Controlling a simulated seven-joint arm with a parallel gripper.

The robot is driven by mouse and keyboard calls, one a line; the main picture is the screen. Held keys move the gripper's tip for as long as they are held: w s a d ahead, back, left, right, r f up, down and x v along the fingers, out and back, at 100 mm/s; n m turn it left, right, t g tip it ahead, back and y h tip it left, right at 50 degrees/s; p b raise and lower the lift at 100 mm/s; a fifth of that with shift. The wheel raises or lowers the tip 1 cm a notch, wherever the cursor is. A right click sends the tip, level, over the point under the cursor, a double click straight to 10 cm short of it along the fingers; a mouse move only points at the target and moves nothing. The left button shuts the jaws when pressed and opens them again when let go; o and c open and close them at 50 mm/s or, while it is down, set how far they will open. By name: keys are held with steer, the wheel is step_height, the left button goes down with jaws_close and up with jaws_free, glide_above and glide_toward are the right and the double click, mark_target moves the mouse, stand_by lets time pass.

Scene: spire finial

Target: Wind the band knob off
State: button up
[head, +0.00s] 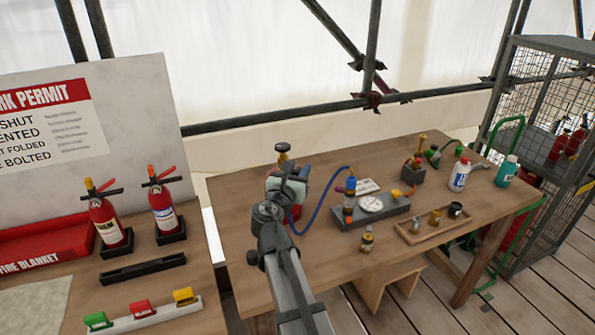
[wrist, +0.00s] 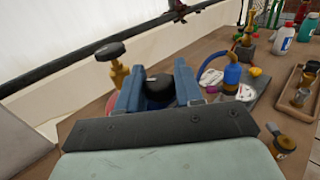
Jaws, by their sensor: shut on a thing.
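My gripper shows as a pale green body with blue fingers in the head view (head: 288,180) and from behind in the wrist view (wrist: 159,80). Its fingers are shut on a dark round knob (wrist: 160,91), which seems to be the band knob. The knob sits between the two fingers, with a little red showing beside and below them. In the head view the gripper hides the knob, and a red body (head: 293,212) shows just below. A brass valve with a black handwheel (wrist: 112,55) stands just beyond and left of the fingers; it also shows in the head view (head: 282,150).
A wooden tray (head: 412,238) with small fittings and a small brass fitting (head: 367,240) lie right. The tabletop (head: 325,275) is clear in front.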

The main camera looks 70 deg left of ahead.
steer(key=m+t+h, duration=0.3)
steer(key=shift+a+h, duration=0.25)
steer(key=shift+h, duration=0.15)
steer(key=m+t+h, duration=0.1)
steer(key=m+h, duration=0.1)
steer(key=h, duration=0.1)
steer(key=m+t+h, duration=0.2)
steer(key=h, duration=0.1)
steer(key=shift+m+h, duration=0.3)
steer(key=shift+m, duration=0.1)
steer(key=m+h, duration=0.2)
steer(key=h, duration=0.1)
steer(key=m+h, duration=0.2)
steer(key=h, duration=0.1)
steer(key=shift+d, duration=0.1)
steer(key=shift+d+m+g+h, duration=0.2)
steer(key=shift+m+g+h, duration=0.3)
steer(key=shift+m+h, duration=0.95)
steer(key=shift+h, duration=0.65)
steer(key=o, duration=1)
